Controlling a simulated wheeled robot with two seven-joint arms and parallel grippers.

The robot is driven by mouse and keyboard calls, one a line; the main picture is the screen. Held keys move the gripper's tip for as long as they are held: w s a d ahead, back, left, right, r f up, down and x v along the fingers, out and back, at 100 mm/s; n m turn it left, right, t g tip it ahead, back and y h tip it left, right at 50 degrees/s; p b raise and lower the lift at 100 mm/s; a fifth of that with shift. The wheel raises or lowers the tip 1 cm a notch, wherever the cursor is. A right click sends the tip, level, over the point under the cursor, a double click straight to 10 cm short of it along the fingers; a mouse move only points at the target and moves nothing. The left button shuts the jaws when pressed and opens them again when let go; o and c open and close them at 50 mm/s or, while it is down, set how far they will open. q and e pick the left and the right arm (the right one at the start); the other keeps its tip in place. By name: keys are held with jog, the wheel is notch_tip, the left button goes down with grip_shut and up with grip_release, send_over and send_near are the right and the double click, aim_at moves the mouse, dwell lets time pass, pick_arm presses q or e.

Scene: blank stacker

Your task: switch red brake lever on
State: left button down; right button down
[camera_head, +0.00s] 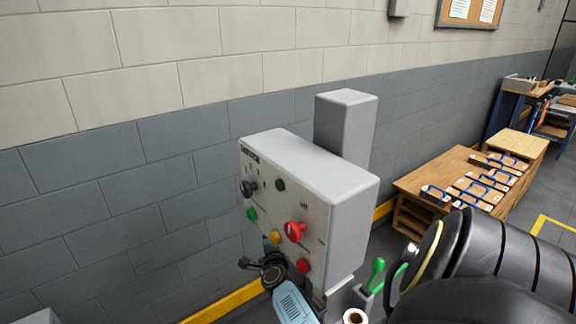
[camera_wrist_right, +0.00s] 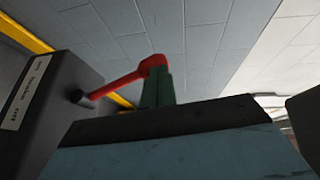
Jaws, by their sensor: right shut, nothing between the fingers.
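In the right wrist view the red brake lever (camera_wrist_right: 115,82) is a red bar with a thicker outer end. It reaches from a dark pivot on the side of a dark grey labelled box. My right gripper (camera_wrist_right: 158,82) has its green fingers shut together and empty. The fingers overlap the lever's outer end in the picture; I cannot tell whether they touch it. In the head view I cannot make out this lever or the right fingers clearly; my black right arm covers the lower right. My left gripper is not in view.
A grey control box (camera_head: 315,165) with coloured knobs, including a red one (camera_head: 295,231), stands centre. A wooden bench (camera_head: 420,180) is farther right. A brick wall runs behind.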

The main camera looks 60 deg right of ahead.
jog(key=shift+w+r, duration=0.25)
jog(key=shift+r, duration=0.05)
jog(key=r+p+v, duration=0.2)
jog(key=p+v, duration=0.3)
jog(key=v, duration=0.9)
jog(key=shift+w+d, duration=0.1)
jog(key=shift+d, duration=0.05)
